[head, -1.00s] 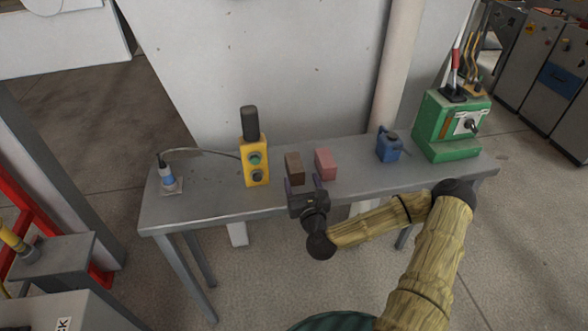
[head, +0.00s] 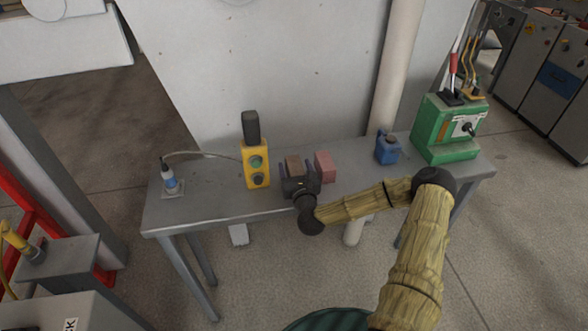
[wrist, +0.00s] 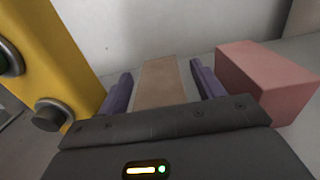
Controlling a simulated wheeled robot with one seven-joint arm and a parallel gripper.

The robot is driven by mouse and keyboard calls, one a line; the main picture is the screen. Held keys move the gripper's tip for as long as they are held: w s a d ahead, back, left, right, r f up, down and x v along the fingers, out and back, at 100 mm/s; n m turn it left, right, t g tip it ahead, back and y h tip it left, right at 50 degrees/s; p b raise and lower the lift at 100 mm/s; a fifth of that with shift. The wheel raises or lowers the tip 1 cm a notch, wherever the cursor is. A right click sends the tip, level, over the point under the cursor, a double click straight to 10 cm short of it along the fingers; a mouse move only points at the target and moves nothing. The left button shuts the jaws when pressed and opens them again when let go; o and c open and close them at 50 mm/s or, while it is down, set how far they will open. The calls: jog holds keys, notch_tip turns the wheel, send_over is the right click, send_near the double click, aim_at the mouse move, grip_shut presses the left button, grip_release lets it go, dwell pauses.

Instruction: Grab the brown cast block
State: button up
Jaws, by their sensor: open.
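The brown cast block (head: 293,163) stands on the grey table between the yellow control box and the pink block. In the head view its lower part is hidden behind my gripper (head: 299,172). In the wrist view the brown block (wrist: 161,82) lies between the two purple fingers of my gripper (wrist: 160,90). The fingers are open, one on each side of the block, with a small gap showing at each side. Its near end is hidden by the gripper body.
A yellow control box (head: 256,171) stands close on the left and a pink block (head: 325,166) close on the right. A blue can (head: 388,149) and a green machine (head: 444,128) stand farther right on the table (head: 215,205). A pale wall rises behind.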

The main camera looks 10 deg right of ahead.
jog(key=shift+w, duration=0.4)
jog(key=c, duration=1.2)
